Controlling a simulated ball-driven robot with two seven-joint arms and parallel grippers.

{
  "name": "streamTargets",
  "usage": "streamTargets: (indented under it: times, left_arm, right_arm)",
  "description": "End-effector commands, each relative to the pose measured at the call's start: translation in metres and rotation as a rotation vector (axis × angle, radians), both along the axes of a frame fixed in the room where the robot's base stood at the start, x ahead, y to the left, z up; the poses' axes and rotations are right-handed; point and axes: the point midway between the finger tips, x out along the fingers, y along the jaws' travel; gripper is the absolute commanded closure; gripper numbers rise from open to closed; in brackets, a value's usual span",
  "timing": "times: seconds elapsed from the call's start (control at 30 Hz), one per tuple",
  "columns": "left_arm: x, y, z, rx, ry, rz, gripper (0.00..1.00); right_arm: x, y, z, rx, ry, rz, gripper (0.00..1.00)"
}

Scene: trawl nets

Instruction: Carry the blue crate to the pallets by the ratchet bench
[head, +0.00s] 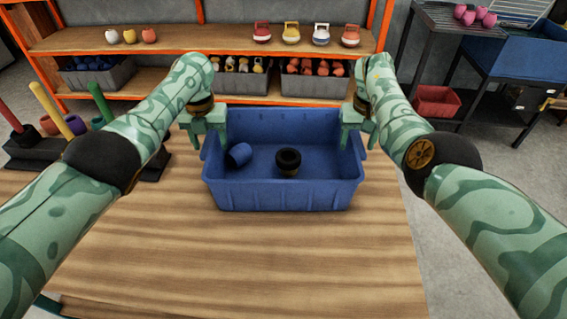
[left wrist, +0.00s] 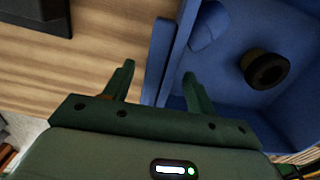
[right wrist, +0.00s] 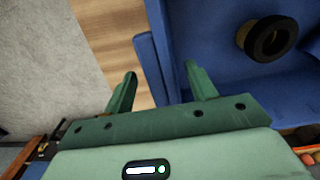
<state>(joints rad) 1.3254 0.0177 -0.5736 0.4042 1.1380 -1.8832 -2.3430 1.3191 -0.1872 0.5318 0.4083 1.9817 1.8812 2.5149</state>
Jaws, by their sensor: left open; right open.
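The blue crate (head: 283,198) stands upright on the wooden table. Inside it lie a blue cup-like piece (head: 238,155) and a black ring-topped piece (head: 288,162). My left gripper (head: 207,140) is open at the crate's left wall; in the left wrist view its fingers (left wrist: 157,80) are apart, with the crate's rim between them. My right gripper (head: 352,140) is open at the right wall; in the right wrist view its fingers (right wrist: 162,85) stand on either side of the rim. I cannot tell whether any finger touches the crate.
The wooden table (head: 230,270) is clear in front of the crate. A dark rack with coloured pegs (head: 50,150) stands at the left. Behind is an orange-framed shelf (head: 200,42) with grey bins and small items. A red bin (head: 436,102) and blue bench (head: 515,62) are at the right.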

Motion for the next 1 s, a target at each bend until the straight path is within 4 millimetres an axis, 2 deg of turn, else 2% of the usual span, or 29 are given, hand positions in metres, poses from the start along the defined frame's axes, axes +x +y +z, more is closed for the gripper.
streamTargets:
  times: [0.27, 0.47, 0.5, 0.83, 1.0]
  left_arm:
    - [0.0, 0.0, -0.003, -0.001, 0.004, 0.001, 0.44]
    - [-0.001, 0.0, -0.003, -0.002, 0.004, 0.002, 0.96]
    - [-0.001, 0.0, -0.003, -0.002, 0.004, 0.002, 1.0]
    - [0.0, 0.0, -0.001, -0.002, 0.002, 0.001, 1.0]
    - [-0.001, 0.0, 0.013, -0.002, -0.005, 0.001, 1.0]
  right_arm:
    - [0.0, 0.001, -0.003, 0.001, 0.004, 0.002, 0.44]
    - [-0.001, 0.001, -0.003, 0.0, 0.004, 0.002, 0.96]
    - [-0.001, 0.001, -0.003, 0.0, 0.004, 0.002, 1.0]
    - [0.0, 0.001, -0.001, -0.001, 0.001, 0.003, 1.0]
    - [-0.001, 0.001, 0.013, -0.002, -0.006, 0.003, 1.0]
